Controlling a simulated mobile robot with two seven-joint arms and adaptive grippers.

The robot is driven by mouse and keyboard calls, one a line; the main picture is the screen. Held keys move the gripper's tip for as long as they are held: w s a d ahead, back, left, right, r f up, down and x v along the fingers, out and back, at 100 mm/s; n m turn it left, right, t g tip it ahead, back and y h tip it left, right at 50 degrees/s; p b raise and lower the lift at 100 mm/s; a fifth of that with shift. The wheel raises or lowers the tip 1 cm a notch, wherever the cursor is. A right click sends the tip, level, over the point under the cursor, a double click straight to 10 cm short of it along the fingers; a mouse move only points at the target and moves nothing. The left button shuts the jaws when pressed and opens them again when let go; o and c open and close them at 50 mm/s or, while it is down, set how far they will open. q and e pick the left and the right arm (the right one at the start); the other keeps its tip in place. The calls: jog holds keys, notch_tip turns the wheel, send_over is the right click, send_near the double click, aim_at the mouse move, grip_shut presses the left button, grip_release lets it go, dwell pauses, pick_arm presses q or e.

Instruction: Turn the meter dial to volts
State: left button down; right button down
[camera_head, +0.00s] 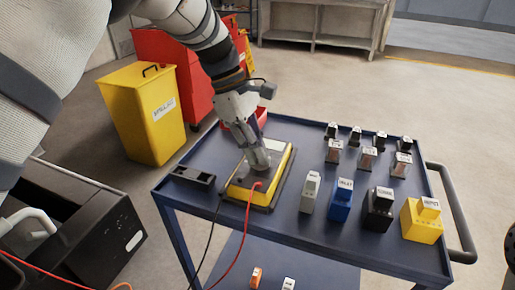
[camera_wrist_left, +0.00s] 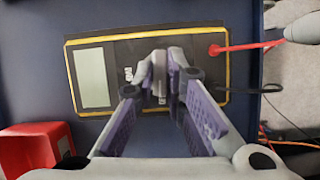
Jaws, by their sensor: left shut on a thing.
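The meter (camera_head: 240,192) is a black box with a yellow rim lying on the blue cart top. In the left wrist view the meter (camera_wrist_left: 122,48) shows a pale blank display (camera_wrist_left: 92,78) at left and a red plug (camera_wrist_left: 214,50) at right. My left gripper (camera_head: 259,164) reaches down onto the meter's face. In the left wrist view its fingers (camera_wrist_left: 160,80) are closed on the grey dial (camera_wrist_left: 160,62) at the middle of the face. The fingers hide most of the dial and its markings, so I cannot read its setting. My right gripper is not in view.
On the cart (camera_head: 300,228), several labelled blocks stand right of the meter, including a blue one (camera_head: 341,204) and a yellow one (camera_head: 421,222). A black holder (camera_head: 192,178) lies left. Red and black leads hang over the front edge. A red bin (camera_wrist_left: 35,145) is close by.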

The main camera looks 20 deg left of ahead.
pick_arm(q)
jog(key=m, duration=0.1)
jog(key=m+g, duration=0.1)
jog(key=m, duration=0.1)
jog(key=shift+f, duration=0.4)
jog(key=m+g+y+b, duration=0.1)
jog(key=m+g+b, duration=0.1)
jog(key=m, duration=0.2)
jog(key=shift+m, duration=0.4)
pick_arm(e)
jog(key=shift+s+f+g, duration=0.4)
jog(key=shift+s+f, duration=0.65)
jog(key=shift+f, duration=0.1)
pick_arm(q)
jog(key=shift+d, duration=0.1)
jog(key=c, duration=1.6)
grip_release()
jog(key=shift+c, duration=0.2)
jog(key=shift+r, duration=0.1)
jog(key=shift+w+r, duration=0.1)
jog(key=shift+r, duration=0.25)
notch_tip(320, 180, up, 9)
jog(key=shift+r, duration=0.2)
